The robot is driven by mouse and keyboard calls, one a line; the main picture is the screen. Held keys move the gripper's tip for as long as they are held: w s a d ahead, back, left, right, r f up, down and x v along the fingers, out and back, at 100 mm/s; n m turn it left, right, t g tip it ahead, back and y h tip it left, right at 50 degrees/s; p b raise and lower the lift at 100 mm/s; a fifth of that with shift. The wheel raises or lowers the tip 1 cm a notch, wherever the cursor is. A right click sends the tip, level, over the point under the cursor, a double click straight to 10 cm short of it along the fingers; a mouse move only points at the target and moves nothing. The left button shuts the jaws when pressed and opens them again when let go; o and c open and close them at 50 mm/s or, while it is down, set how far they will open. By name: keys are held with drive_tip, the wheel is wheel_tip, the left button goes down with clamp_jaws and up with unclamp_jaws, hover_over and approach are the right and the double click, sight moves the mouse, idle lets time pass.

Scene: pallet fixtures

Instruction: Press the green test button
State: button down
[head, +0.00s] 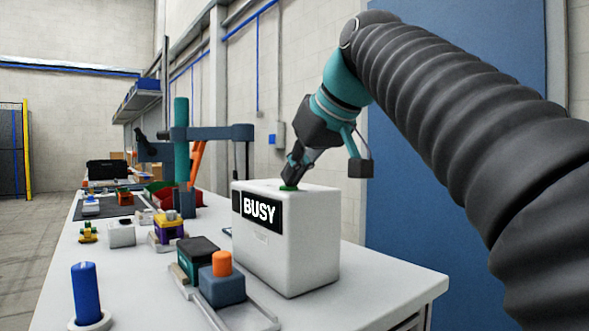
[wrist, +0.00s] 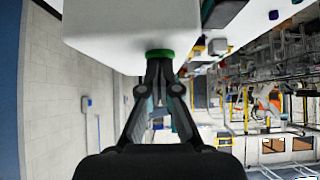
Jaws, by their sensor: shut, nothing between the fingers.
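The green test button (head: 289,187) is on top of a white box (head: 290,240) whose front display reads "BUSY". In the wrist view the green button (wrist: 160,53) shows as a green disc on the white box face (wrist: 110,25). My gripper (head: 291,180) points down at the button from above, its fingers together and empty. In the wrist view my gripper's fingertips (wrist: 160,62) meet the green button and appear to touch it. The fingertips cover part of the button, so how far it is pressed cannot be seen.
In front of the box stand a blue-grey block with an orange top (head: 222,278) and a dark green-and-black block (head: 198,258). A blue cylinder (head: 86,292) stands at the front left. Several small parts sit farther back. The table's right front corner is clear.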

drive_tip(key=shift+f, duration=0.85)
drive_tip(key=shift+r+p, duration=0.5)
drive_tip(key=shift+r, duration=0.05)
wheel_tip(320, 180, up, 5)
drive_tip(key=p, duration=0.3)
drive_tip(key=shift+s+f+p, duration=0.15)
drive_tip(key=shift+f+p, duration=0.05)
drive_tip(key=shift+p, duration=0.1)
drive_tip(key=v, duration=0.9)
drive_tip(key=shift+s+d+b, duration=0.3)
drive_tip(key=shift+s+b, duration=0.1)
drive_tip(key=shift+s, duration=0.05)
